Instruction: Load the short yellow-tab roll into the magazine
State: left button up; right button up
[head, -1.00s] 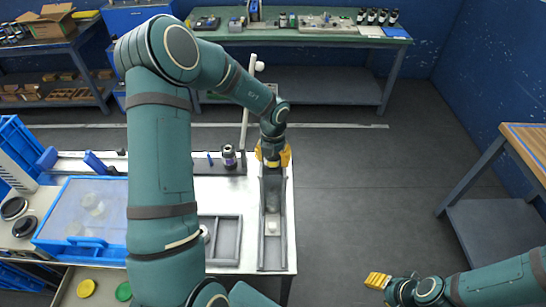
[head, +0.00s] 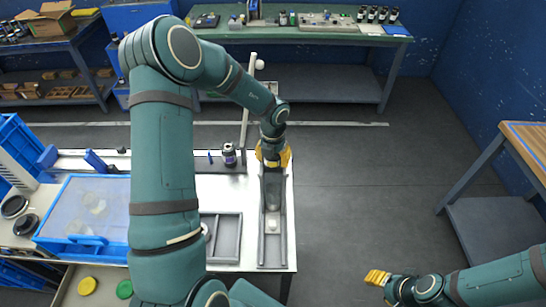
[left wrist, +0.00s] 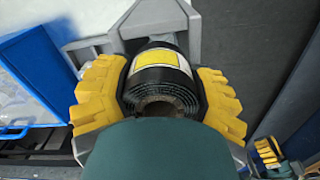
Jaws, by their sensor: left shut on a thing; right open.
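My left gripper (head: 272,160) is over the far end of the grey railed magazine channel (head: 262,240) at the table's right edge. In the left wrist view its yellow fingers (left wrist: 158,97) are shut on a black wound roll (left wrist: 155,82) with a yellow tab on its upper side. In the head view the gripper and wrist mostly hide this roll. Whether it touches the channel floor I cannot tell. A small pale piece (head: 273,226) lies in the channel, nearer the front. My right gripper (head: 377,278) is open and empty, off the table to the right.
A grey tray (head: 222,240) lies left of the channel. A dark jar (head: 229,155) stands in a grey holder behind it. A blue bin with a clear cover (head: 85,215) and yellow (head: 87,286) and green (head: 124,289) discs are at the left. Open floor lies to the right.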

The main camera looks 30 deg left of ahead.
pick_arm(q)
jog(key=shift+f, duration=0.85)
jog(key=o, duration=1.4)
notch_tip(320, 180, up, 12)
jog(key=shift+r, duration=0.1)
jog(key=shift+s, duration=0.1)
